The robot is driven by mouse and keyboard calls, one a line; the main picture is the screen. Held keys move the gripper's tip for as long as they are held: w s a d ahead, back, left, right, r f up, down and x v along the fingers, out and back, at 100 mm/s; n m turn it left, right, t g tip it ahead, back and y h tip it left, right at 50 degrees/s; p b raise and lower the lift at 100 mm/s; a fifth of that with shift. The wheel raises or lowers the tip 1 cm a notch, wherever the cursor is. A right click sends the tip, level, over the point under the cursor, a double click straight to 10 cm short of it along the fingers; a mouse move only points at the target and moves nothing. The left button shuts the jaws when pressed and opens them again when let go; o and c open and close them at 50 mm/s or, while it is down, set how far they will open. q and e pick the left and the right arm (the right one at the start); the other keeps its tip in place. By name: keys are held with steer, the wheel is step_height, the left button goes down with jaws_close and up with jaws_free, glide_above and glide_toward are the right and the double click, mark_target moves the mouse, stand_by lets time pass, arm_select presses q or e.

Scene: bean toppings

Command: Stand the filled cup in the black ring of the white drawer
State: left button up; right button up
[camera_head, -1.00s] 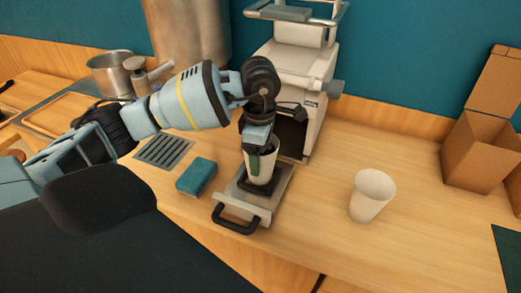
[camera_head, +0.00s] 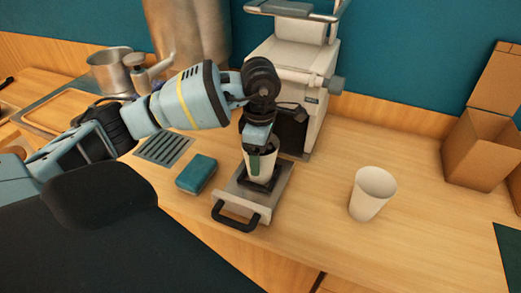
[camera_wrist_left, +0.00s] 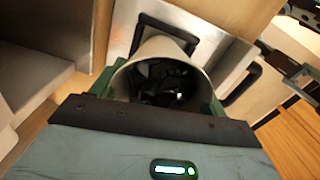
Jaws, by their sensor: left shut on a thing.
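The filled cup (camera_head: 262,168) is white with dark contents, and it also shows in the left wrist view (camera_wrist_left: 143,60) with dark pieces inside. My left gripper (camera_head: 259,150) is shut on it from above, with green finger pads at its sides. The cup looks upright over the black ring (camera_head: 272,184) of the white drawer (camera_head: 279,203). In the wrist view part of the ring (camera_wrist_left: 182,33) shows beyond the cup rim. I cannot tell whether the cup base rests in the ring. The drawer is pulled out, its black handle (camera_head: 236,217) towards me.
The white machine (camera_head: 298,70) stands behind the drawer. A teal sponge (camera_head: 196,173) and a drain grate (camera_head: 164,148) lie to the left. An empty white cup (camera_head: 372,193) stands to the right. A cardboard box (camera_head: 480,150) is at the far right.

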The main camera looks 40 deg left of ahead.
arm_select(q)
steer(key=o, duration=1.3)
steer(key=shift+c, duration=0.2)
steer(key=shift+o, duration=0.2)
arm_select(e)
steer(key=shift+w, duration=0.1)
arm_select(q)
steer(key=shift+r, duration=0.35)
step_height(320, 180, up, 7)
arm_select(e)
steer(key=shift+w+r, duration=0.1)
arm_select(q)
steer(key=shift+r, duration=0.1)
arm_select(e)
steer(key=shift+s, duration=0.2)
